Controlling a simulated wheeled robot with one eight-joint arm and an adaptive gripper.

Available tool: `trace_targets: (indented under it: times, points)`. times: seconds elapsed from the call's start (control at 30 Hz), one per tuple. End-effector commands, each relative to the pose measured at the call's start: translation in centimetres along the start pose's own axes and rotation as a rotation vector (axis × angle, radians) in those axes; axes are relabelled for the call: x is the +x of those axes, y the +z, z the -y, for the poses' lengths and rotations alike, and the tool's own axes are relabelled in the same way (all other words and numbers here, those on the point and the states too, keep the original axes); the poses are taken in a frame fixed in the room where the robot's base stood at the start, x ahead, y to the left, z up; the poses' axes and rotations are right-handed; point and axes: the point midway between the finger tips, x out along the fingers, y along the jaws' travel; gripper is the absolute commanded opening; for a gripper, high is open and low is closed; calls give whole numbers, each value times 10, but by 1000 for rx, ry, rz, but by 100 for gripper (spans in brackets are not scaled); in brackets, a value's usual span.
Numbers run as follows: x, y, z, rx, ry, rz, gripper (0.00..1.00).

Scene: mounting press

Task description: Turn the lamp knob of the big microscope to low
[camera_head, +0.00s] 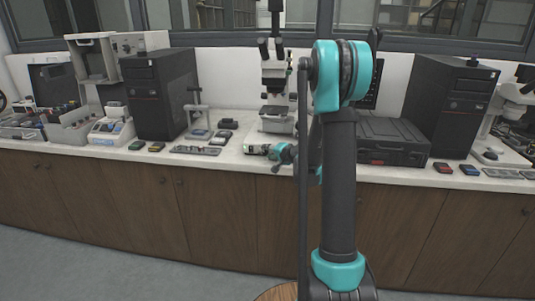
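A tall white microscope (276,78) with dark eyepieces and a dark tube on top stands at the back of the bench, just left of my arm. Its lamp knob is too small to make out, and my arm covers the area at its right. My gripper (279,160) is a small teal and dark shape low at the bench's front edge, in front of and below the microscope. It appears apart from the microscope. Its fingers are too small to tell open from shut.
A pale and green cylinder (257,149) lies close to my gripper. A black case (392,140) and a dark computer tower (450,105) stand to the right. Another tower (160,92) and a small stand (197,115) are to the left. A second microscope (515,95) is at the right edge.

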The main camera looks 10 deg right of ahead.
Motion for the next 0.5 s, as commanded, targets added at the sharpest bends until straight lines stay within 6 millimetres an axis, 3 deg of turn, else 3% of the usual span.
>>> trace_targets:
  times: [0.27,0.5]
  points:
    - [1,0,0,0,0,0,35]
    - [1,0,0,0,0,0,5]
